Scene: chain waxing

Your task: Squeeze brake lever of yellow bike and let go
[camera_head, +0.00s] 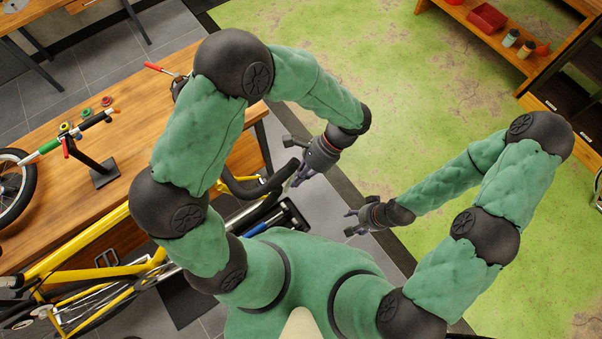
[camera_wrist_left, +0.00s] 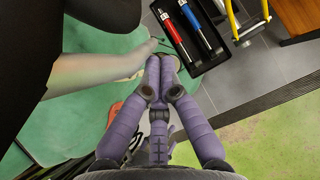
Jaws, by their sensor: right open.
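The yellow bike (camera_head: 105,273) stands at the lower left in the head view, and its black curved handlebar (camera_head: 258,187) reaches toward my left gripper (camera_head: 302,172). In the left wrist view the dark bar (camera_wrist_left: 100,12) fills the upper left, and a pale grey lever (camera_wrist_left: 85,72) runs from it to the purple fingertips of my left gripper (camera_wrist_left: 160,66). The fingertips lie close together beside the lever's end. I cannot tell whether they touch or grip it. My right gripper (camera_head: 359,218) is open and empty, apart from the bike.
A wooden workbench (camera_head: 130,95) with a small handlebar on a stand (camera_head: 100,170) and a wheel (camera_head: 15,188) is at the left. A black tray (camera_wrist_left: 212,62) holds red and blue tools. A shelf (camera_head: 465,18) stands top right. The green floor (camera_head: 420,120) is open.

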